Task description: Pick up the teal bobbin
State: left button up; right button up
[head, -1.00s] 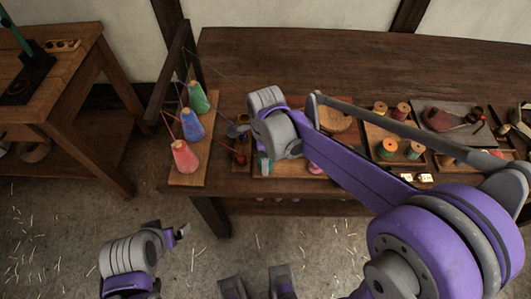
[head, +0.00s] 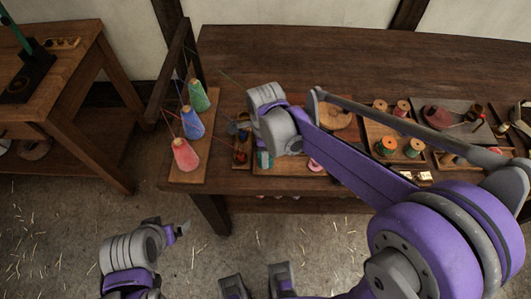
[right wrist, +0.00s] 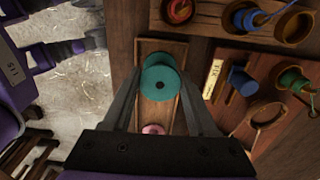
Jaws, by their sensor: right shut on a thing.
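The teal bobbin (right wrist: 160,82) sits between the two fingers of my right gripper (right wrist: 161,74) in the right wrist view, its round end facing the camera. The fingers are shut on it. It is over a narrow wooden tray (right wrist: 160,45); I cannot tell whether it touches the tray.
A pink bobbin (right wrist: 153,129) lies in the same tray. Racks with coloured spools (right wrist: 238,82) stand to the right. Red, blue and green thread cones (head: 193,122) stand on a board at the bench's left end. The back of the bench (head: 300,55) is clear.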

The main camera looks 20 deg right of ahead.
jog(key=shift+r+p, duration=1.95)
jog(key=shift+r, duration=1.5)
pick_arm(q)
jog(key=r, duration=0.1)
jog(key=w+r, duration=0.1)
jog(key=r, duration=0.3)
jog(key=shift+w+r, duration=0.1)
jog(key=shift+w, duration=0.15)
jog(key=shift+s, duration=0.1)
